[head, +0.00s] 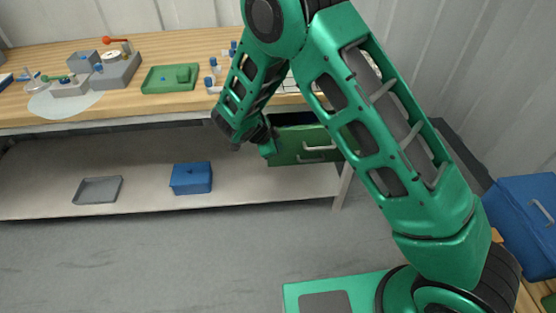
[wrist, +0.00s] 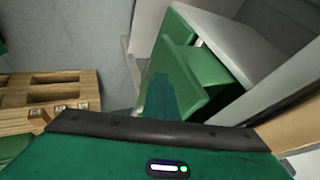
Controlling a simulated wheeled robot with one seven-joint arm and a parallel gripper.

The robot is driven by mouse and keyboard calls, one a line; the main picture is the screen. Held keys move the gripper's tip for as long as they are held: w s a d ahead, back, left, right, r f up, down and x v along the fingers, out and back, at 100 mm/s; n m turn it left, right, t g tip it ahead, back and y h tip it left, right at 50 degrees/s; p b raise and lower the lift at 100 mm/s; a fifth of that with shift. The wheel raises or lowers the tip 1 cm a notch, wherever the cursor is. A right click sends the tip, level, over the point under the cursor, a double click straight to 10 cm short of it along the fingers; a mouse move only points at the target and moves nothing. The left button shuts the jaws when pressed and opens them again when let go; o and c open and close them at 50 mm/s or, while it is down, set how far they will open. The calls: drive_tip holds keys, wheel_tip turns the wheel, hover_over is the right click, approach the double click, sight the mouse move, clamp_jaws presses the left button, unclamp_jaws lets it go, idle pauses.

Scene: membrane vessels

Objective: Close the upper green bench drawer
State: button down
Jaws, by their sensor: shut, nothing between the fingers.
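A green bench drawer front (head: 290,150) with pale bar handles shows under the right part of the bench, partly behind my arm. The drawer stands pulled out, and its dark open top shows above the front. In the wrist view, a green drawer front (wrist: 180,75) juts out from the pale cabinet, and a shadow falls on it. My gripper (head: 266,148) is shut and empty at the left end of the drawer front. I cannot tell whether it touches. The fingertips are hard to make out in the wrist view.
The wooden bench top (head: 130,107) holds a green tray (head: 155,86) and several small devices. The lower shelf holds a blue box (head: 191,178) and a grey tray (head: 97,190). A blue case (head: 525,215) stands at the right. The floor before the bench is clear.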

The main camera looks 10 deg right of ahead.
drive_tip(key=shift+w, duration=2.55)
